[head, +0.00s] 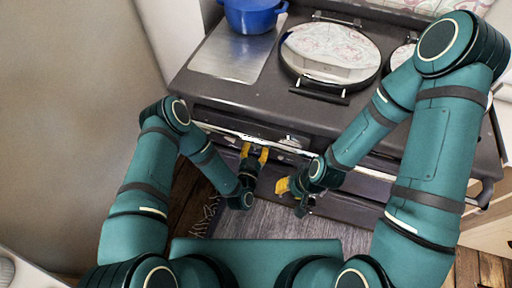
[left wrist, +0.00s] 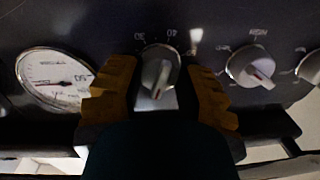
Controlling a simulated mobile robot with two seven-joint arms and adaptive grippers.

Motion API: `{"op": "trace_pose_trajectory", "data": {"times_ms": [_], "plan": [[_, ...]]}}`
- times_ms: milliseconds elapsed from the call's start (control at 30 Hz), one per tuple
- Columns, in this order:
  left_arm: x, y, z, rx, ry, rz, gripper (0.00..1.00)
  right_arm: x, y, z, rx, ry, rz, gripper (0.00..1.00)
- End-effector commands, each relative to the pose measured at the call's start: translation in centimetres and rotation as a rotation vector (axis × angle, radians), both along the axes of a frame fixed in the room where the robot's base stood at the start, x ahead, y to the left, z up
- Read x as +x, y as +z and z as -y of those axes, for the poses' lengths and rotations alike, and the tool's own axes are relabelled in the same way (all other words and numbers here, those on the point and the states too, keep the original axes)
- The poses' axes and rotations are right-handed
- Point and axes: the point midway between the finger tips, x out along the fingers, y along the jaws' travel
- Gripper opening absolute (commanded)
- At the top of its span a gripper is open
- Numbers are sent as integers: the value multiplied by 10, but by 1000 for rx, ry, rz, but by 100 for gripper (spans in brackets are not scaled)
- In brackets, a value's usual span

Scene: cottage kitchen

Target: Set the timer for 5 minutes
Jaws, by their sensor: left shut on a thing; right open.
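The timer knob (left wrist: 158,74) is a round silver knob on the dark front panel of the stove. The numbers 30 and 40 show above it in the left wrist view, upside down. My left gripper (head: 254,150) reaches the stove front with its yellow fingers. In the left wrist view its fingers stand on both sides of the timer knob and are shut on it. They hide part of the dial's scale. My right gripper (head: 283,186) is open and empty in front of the stove, to the right of and lower than the left one.
A white round gauge (left wrist: 56,79) sits left of the timer knob and another silver knob (left wrist: 250,66) sits right of it. A rail runs along the stove (head: 240,91) front. A blue pot (head: 250,15) and a round lid (head: 330,52) are on top.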

Motion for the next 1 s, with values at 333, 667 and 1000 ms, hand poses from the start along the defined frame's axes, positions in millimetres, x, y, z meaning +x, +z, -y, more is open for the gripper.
{"op": "trace_pose_trajectory", "data": {"times_ms": [333, 667, 1000], "plan": [[1, 1, 0, -1, 1, 3, 72, 0, 0, 0, 0, 0, 0, 34], [-13, -1, -3, 0, -2, -1, 72, 0, 0, 0, 0, 0, 0, 34], [-74, -2, -21, -2, 3, -6, 72, 0, 0, 0, 0, 0, 0, 34]]}}
